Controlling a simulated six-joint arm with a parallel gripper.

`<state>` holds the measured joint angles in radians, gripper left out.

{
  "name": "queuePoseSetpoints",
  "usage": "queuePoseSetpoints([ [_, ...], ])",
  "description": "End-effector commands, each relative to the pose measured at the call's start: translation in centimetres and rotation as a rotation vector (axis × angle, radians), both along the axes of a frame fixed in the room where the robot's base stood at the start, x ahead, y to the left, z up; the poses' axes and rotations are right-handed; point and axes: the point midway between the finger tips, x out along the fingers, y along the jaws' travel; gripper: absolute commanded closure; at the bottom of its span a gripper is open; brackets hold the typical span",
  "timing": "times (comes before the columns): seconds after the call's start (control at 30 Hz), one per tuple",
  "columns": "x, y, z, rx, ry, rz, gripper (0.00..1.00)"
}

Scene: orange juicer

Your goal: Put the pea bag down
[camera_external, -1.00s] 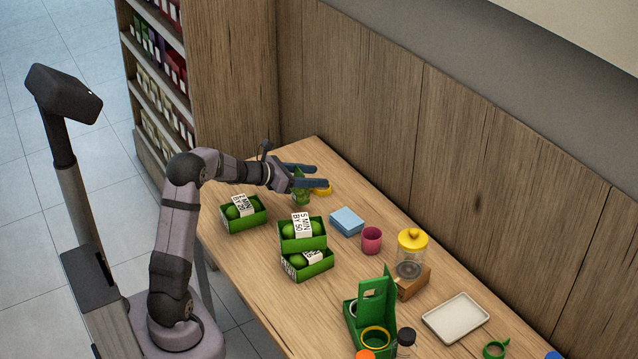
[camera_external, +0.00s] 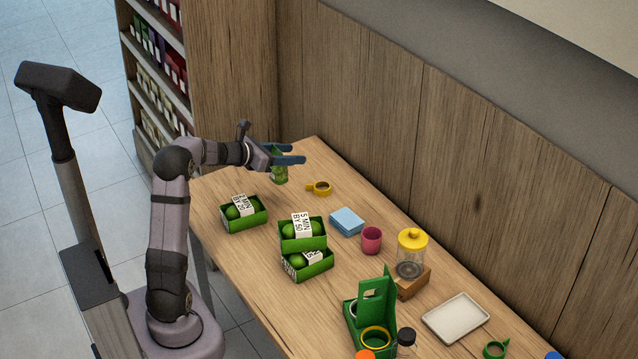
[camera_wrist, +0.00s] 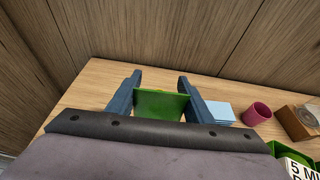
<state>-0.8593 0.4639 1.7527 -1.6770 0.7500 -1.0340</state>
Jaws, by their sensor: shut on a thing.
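The pea bag (camera_external: 279,169) is a small green packet near the far left end of the table. My gripper (camera_external: 300,154) is shut on it, with the blue fingers on either side of its upper part. In the wrist view the green top of the pea bag (camera_wrist: 160,104) shows between the two fingers of my gripper (camera_wrist: 158,85). The bag hangs upright below the fingers in the external view. I cannot tell for sure whether its lower end touches the table (camera_external: 240,262).
A yellow ring-like item (camera_external: 320,188) lies just right of the bag. Green boxes of round green fruit (camera_external: 244,213) stand nearer, some stacked (camera_external: 303,232). A blue block (camera_external: 347,221), a pink cup (camera_external: 371,240) and a yellow-lidded jar (camera_external: 411,253) stand further right. A wooden wall borders the back.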

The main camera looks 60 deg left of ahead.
Motion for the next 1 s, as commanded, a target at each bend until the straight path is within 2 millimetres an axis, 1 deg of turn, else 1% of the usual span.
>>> queuePoseSetpoints([
  [0.03,-1.3,1.9,0.1,-0.001,0.001,0.038,0.76],
  [0.1,-3.1,4.4,0.0,-0.003,0.001,0.09,0.76],
  [0.17,-4.8,6.5,0.0,-0.001,0.0,0.133,0.76],
  [0.2,-5.9,7.8,-0.1,-0.002,0.0,0.161,0.76],
  [0.3,-8.7,10.9,-0.2,-0.002,0.0,0.23,0.76],
  [0.4,-11.3,13.4,-0.3,-0.001,0.0,0.29,0.76],
  [0.5,-13.4,15.4,-0.4,0.0,0.0,0.339,0.76],
  [0.63,-15.1,17.1,-0.5,0.0,0.0,0.377,0.76],
  [0.73,-14.7,17.4,0.1,0.003,-0.002,0.368,0.76],
  [0.87,-14.6,17.3,0.1,0.0,-0.001,0.357,0.76],
  [0.97,-14.6,17.3,-0.5,-0.001,0.0,0.357,0.76],
  [1.0,-14.6,17.3,-0.9,-0.003,0.0,0.356,0.76],
])
